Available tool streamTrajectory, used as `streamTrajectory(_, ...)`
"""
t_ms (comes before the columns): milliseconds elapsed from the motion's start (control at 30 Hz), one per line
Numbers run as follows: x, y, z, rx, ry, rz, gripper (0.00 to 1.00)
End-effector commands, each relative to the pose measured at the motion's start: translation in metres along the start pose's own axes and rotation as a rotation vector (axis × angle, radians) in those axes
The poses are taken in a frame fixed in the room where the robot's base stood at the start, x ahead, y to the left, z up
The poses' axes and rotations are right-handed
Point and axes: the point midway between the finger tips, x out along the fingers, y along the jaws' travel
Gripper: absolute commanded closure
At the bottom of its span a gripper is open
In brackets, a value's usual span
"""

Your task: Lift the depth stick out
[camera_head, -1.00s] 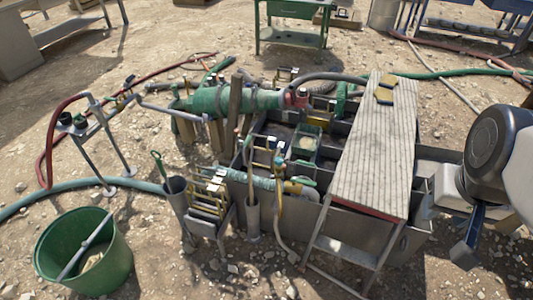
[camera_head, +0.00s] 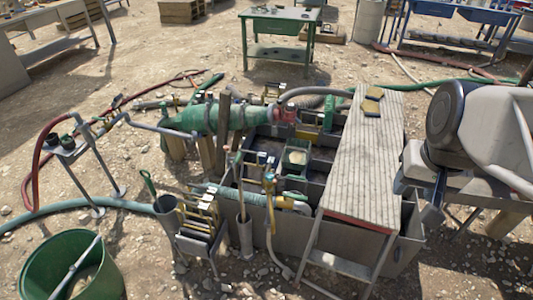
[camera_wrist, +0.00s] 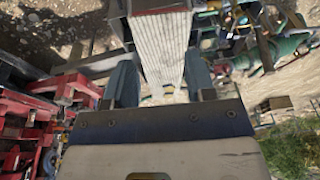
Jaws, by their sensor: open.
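A thin stick (camera_head: 239,182) stands nearly upright in a grey tube (camera_head: 245,238) at the front of the metal mud tank (camera_head: 350,230). It looks like the depth stick, but I cannot read any marks on it. My gripper (camera_head: 432,214) is at the right of the head view, beside the tank's right end and well apart from the stick. In the wrist view my gripper (camera_wrist: 160,82) shows two spread dark fingers with nothing held between them; the pale plank walkway (camera_wrist: 162,45) lies beyond. I cannot make out the stick in the wrist view.
The plank walkway (camera_head: 362,160) crosses the tank between my gripper and the stick. A green-handled tool (camera_head: 149,184) stands in another grey tube. A green bucket (camera_head: 40,262) holds a pale rod. Hoses and a green pump (camera_head: 205,117) lie behind. Stony ground is open at front right.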

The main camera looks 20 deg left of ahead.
Motion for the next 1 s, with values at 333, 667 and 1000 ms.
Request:
streamTrajectory(333, 0.024, -0.050, -0.078, -0.009, -0.029, -0.057, 0.50)
streamTrajectory(667, 0.060, -0.107, -0.144, -0.010, -0.058, -0.103, 0.50)
streamTrajectory(1000, 0.110, -0.177, -0.200, -0.009, -0.091, -0.143, 0.50)
